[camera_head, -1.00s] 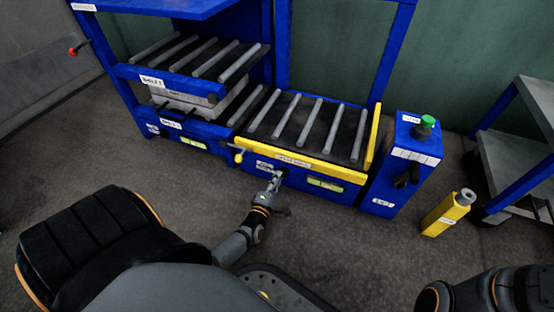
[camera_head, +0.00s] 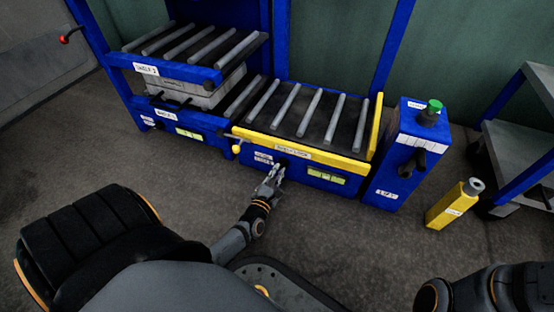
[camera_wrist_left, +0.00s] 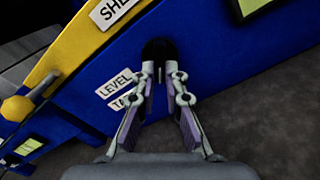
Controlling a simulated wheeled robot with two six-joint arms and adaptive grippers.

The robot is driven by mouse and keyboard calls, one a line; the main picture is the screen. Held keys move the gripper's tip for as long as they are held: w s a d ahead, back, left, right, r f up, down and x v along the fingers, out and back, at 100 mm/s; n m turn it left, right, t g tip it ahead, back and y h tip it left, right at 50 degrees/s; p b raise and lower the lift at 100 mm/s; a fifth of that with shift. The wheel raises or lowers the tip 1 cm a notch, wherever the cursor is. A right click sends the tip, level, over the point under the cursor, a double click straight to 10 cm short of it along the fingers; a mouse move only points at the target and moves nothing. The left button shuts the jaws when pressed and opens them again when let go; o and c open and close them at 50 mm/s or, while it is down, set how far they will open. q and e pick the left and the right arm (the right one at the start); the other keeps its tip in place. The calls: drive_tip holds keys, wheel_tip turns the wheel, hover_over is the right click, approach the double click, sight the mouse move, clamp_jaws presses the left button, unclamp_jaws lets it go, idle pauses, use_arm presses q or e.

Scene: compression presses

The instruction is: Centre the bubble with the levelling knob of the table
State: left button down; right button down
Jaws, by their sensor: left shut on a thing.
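The blue table (camera_head: 340,188) has a roller top and a yellow front edge. Its black levelling knob (camera_head: 281,161) sits on the front face, beside a small label. In the left wrist view the knob (camera_wrist_left: 158,48) is between the fingertips, next to a label reading "LEVEL". My left gripper (camera_head: 276,172) is shut on the knob, and its fingers partly hide it. The yellow-green level vial (camera_head: 327,175) is right of the knob; its bubble is too small to make out. Only the vial's corner (camera_wrist_left: 252,5) shows in the left wrist view. My right gripper is out of view.
A shelf unit (camera_head: 195,75) with rollers stands to the left, with its own vial (camera_head: 188,133). A blue post (camera_head: 408,150) with a green button (camera_head: 434,106) stands right. A yellow canister (camera_head: 455,205) and a grey cart (camera_head: 520,140) are farther right. The floor in front is clear.

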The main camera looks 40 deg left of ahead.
use_arm(q)
drive_tip(key=shift+n, duration=0.5)
drive_tip(key=c, duration=1.4)
unclamp_jaws()
wheel_tip(320, 180, up, 10)
